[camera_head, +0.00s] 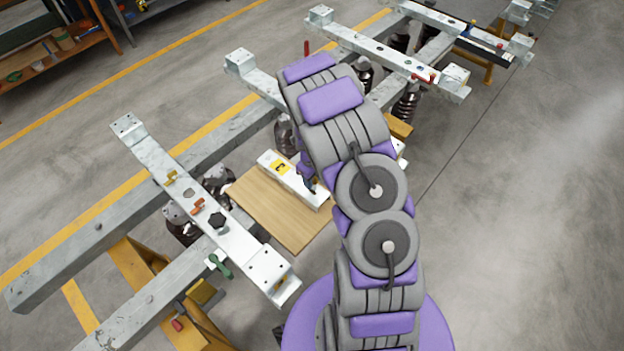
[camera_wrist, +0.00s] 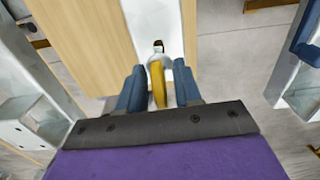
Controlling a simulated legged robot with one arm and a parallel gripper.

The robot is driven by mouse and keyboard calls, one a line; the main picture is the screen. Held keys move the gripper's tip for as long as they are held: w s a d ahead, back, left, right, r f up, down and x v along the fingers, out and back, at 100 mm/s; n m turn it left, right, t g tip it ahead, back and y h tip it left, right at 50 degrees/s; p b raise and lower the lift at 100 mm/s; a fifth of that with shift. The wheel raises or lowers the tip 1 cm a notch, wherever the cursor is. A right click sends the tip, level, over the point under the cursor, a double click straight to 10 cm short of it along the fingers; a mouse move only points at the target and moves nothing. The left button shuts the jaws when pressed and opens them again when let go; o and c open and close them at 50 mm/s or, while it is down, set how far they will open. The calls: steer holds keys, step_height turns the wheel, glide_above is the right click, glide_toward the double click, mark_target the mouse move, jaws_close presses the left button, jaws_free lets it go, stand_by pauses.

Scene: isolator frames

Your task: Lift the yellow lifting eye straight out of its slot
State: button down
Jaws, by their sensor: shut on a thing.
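In the wrist view the yellow lifting eye (camera_wrist: 157,82) stands between the two blue fingers of my gripper (camera_wrist: 160,88), which is shut on it. Its far end is by a pale rounded part and a small dark opening (camera_wrist: 158,46) in the white bar (camera_wrist: 150,20). I cannot tell whether its lower end is in the slot. In the head view my gripper (camera_head: 308,182) is over the right part of the white bar (camera_head: 297,186), and my arm hides the held piece. Another yellow piece (camera_head: 172,178) sits on the left metal crossbeam (camera_head: 150,152).
Long grey rails (camera_head: 190,155) and dark insulators (camera_head: 285,136) stand close by. Floor at right is clear.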

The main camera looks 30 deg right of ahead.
steer(key=shift+r+p, duration=0.8)
steer(key=shift+r, duration=1.3)
